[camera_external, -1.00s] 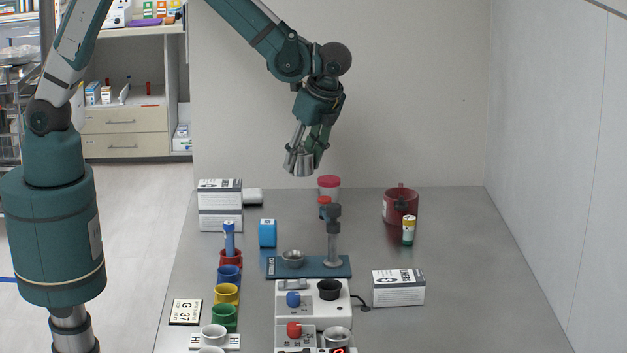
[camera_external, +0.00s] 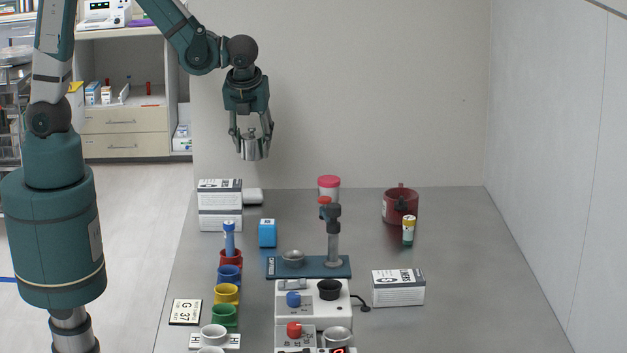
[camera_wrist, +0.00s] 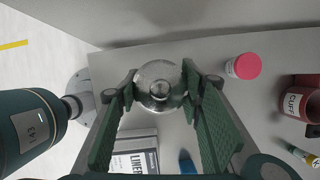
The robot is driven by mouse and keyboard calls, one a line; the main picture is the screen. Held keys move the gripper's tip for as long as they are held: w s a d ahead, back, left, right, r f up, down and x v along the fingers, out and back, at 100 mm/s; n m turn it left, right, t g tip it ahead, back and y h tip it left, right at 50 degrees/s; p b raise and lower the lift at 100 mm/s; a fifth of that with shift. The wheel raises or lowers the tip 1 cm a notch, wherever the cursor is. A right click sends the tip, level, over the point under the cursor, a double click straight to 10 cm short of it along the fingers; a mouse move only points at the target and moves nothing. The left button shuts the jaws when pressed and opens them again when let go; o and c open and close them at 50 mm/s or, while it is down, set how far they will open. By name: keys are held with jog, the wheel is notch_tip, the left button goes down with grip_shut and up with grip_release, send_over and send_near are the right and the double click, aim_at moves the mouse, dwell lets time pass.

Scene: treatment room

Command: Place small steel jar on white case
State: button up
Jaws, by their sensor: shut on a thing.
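My gripper (camera_external: 252,135) is shut on the small steel jar (camera_external: 254,149) and holds it upright, high above the back left of the table. In the wrist view the jar (camera_wrist: 159,78) shows from above, its lid knob facing the camera, between my two green fingers. A small white case (camera_external: 253,196) lies at the table's back edge, to the right of the stacked white boxes. In the external view the jar hangs above the case with a clear gap. In the wrist view I cannot make out the case; the jar and fingers may hide it.
Stacked white boxes (camera_external: 220,205) stand left of the case. A blue box (camera_external: 267,233), a pink-capped jar (camera_external: 329,187) and a post on a blue base (camera_external: 333,235) stand nearby. A dark red cuff container (camera_external: 400,207) is at right. The right side of the table is mostly clear.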

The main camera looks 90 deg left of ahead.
jog(key=shift+s+a+m, duration=0.55)
jog(key=shift+s+m, duration=0.05)
jog(key=shift+s, duration=0.25)
jog(key=b, duration=0.1)
send_over(250, 189)
jog(key=d, duration=0.1)
jog(key=shift+s+d+f, duration=0.1)
jog(key=shift+s+f, duration=0.05)
jog(key=shift+f, duration=1.3)
jog(key=shift+s+d+f, duration=0.1)
jog(key=shift+s+f, duration=0.05)
jog(key=shift+f, duration=1.3)
jog(key=shift+f, duration=0.1)
jog(key=shift+f+b, duration=0.4)
jog(key=shift+f, duration=1.6)
jog(key=shift+f, duration=0.1)
jog(key=o, duration=0.9)
jog(key=shift+o, duration=0.2)
